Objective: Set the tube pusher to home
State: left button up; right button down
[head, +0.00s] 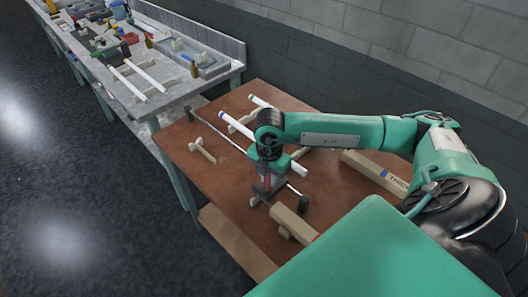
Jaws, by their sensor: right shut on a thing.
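The tube pusher (220,133) is a long thin grey rod lying diagonally over the brown table. It has a dark end at the far left and a black knob (303,204) at the near right. My right gripper (262,194) points down at the near part of the rod and is shut on it; my wrist hides part of the grip. A white glass tube (233,128) with a blue band lies beside the rod on wooden supports, its middle hidden behind my wrist. My left gripper is not in view.
A small wooden stand (203,150) is on the brown table (190,165) at left. A labelled wooden block (375,172) lies at right, another (292,222) near the front. A grey bench (125,100) with tubes and tools stands behind left. A block wall borders the back.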

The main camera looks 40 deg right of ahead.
jog(key=c, duration=1.3)
grip_release()
jog(key=shift+d, duration=0.1)
notch_tip(320, 180, up, 13)
jog(key=b, duration=0.3)
jog(key=shift+f, duration=0.1)
jog(key=shift+r, duration=0.55)
jog(key=shift+f, duration=0.1)
